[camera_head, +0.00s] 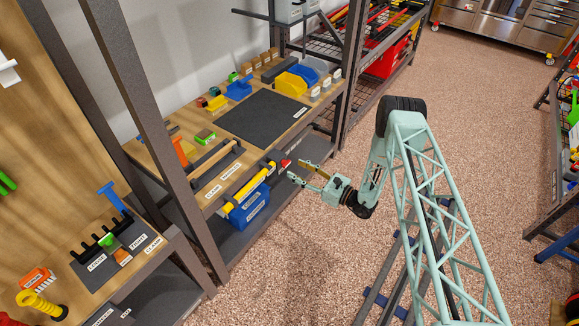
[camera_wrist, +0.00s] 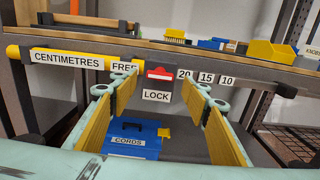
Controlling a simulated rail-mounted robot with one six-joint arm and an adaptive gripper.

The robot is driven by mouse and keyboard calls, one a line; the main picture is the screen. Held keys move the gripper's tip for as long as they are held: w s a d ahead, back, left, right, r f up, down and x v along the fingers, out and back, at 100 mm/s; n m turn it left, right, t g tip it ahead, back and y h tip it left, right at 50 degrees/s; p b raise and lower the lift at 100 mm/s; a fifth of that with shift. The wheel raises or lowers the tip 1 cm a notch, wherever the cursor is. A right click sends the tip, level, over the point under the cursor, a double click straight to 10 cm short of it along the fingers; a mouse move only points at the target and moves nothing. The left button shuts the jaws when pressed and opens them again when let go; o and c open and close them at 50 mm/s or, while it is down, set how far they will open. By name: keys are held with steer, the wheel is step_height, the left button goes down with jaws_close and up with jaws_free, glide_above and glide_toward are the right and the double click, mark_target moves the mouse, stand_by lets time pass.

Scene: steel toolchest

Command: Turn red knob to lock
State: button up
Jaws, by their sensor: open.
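The small red knob (camera_wrist: 160,73) is on the front edge of the workbench in the wrist view, between the FREE label (camera_wrist: 124,66) at upper left and the LOCK label (camera_wrist: 156,96) below. Its handle looks roughly horizontal. It also shows as a small red spot in the head view (camera_head: 285,163). My gripper (camera_head: 297,171) is open and empty in front of the bench edge. In the wrist view its two fingers (camera_wrist: 160,84) stand on either side of the knob. I cannot tell the exact gap to the knob, but no contact shows.
A yellow bar (camera_head: 245,187) with a CENTIMETRES label runs left of the knob. The number labels 20, 15 and 10 are to its right. A blue CORDS box (camera_wrist: 135,138) sits below, on the lower shelf. Blue and yellow bins (camera_head: 290,84) stand on the bench.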

mark_target(288, 164)
steer(key=shift+x, duration=2.45)
steer(key=shift+c, duration=0.4)
steer(key=c, duration=0.8)
